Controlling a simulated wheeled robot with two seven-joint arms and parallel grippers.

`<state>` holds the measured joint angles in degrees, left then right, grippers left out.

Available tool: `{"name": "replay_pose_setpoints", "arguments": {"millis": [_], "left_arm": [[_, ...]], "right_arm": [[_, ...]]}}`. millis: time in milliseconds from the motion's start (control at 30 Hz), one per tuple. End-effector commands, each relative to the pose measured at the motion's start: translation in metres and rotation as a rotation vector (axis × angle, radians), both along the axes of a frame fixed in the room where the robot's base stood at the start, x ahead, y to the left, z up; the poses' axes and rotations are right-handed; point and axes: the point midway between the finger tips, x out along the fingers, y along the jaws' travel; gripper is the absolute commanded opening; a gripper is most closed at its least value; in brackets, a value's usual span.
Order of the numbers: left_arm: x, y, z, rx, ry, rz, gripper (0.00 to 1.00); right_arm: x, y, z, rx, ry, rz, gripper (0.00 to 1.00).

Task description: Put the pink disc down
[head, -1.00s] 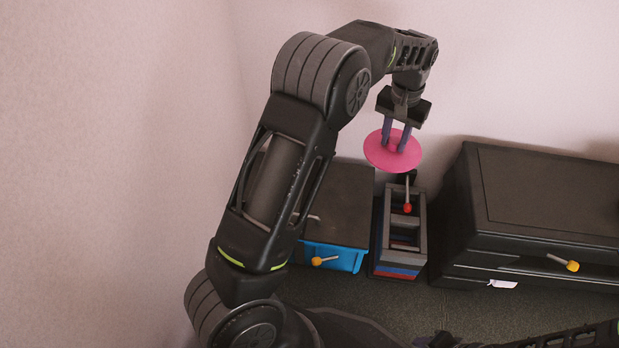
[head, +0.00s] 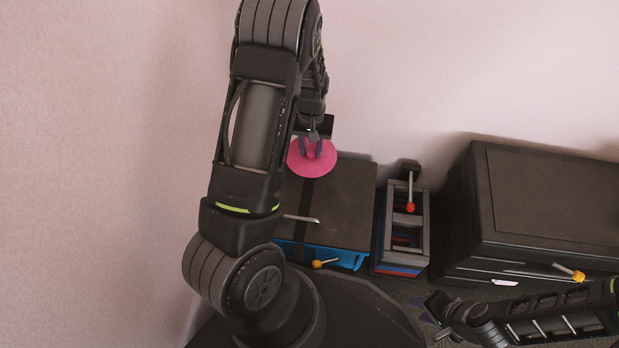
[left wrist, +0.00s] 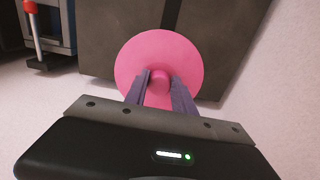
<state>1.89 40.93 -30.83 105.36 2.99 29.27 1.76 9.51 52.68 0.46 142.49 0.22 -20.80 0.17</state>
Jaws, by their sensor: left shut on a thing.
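The pink disc (head: 313,168) has a small knob in its middle. My left gripper (head: 311,150) is shut on that knob, and the disc also shows in the left wrist view (left wrist: 187,55) with the knob between the two fingers. The disc is over the back left part of the dark lid of the blue box (head: 350,190). I cannot tell whether it touches the lid. My left arm hides the left side of that box. My right gripper (head: 438,317) is at the lower right, away from the disc; its jaw gap is unclear.
A narrow stacked rack (head: 421,235) with a red-tipped lever (head: 410,207) stands right of the blue box. A large black cabinet (head: 550,190) with a yellow-tipped handle (head: 577,275) is further right. Another yellow-tipped handle (head: 318,264) is at the blue box's front. Much of the lid is bare.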

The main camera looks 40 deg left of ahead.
Motion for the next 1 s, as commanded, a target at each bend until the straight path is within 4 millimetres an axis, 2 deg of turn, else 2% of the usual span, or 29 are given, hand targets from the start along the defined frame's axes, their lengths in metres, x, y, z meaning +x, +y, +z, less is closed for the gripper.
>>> {"name": "replay_pose_setpoints", "arguments": {"millis": [300, 400, 733, 1000], "left_arm": [[-0.001, 0.000, -0.054, -0.001, 0.003, 0.001, 0.00], [0.000, 0.000, -0.060, 0.000, 0.000, -0.001, 0.00], [0.000, 0.000, -0.063, 0.000, 0.000, -0.001, 0.00], [0.000, 0.000, -0.097, 0.000, 0.002, 0.001, 0.00]], "right_arm": [[0.004, -0.002, -0.024, -0.004, -0.009, -0.009, 0.36], [0.005, -0.002, -0.026, -0.005, -0.012, -0.010, 0.36], [0.006, -0.002, -0.027, -0.005, -0.013, -0.009, 0.36], [0.008, -0.002, -0.043, -0.006, -0.019, -0.013, 0.36]]}}
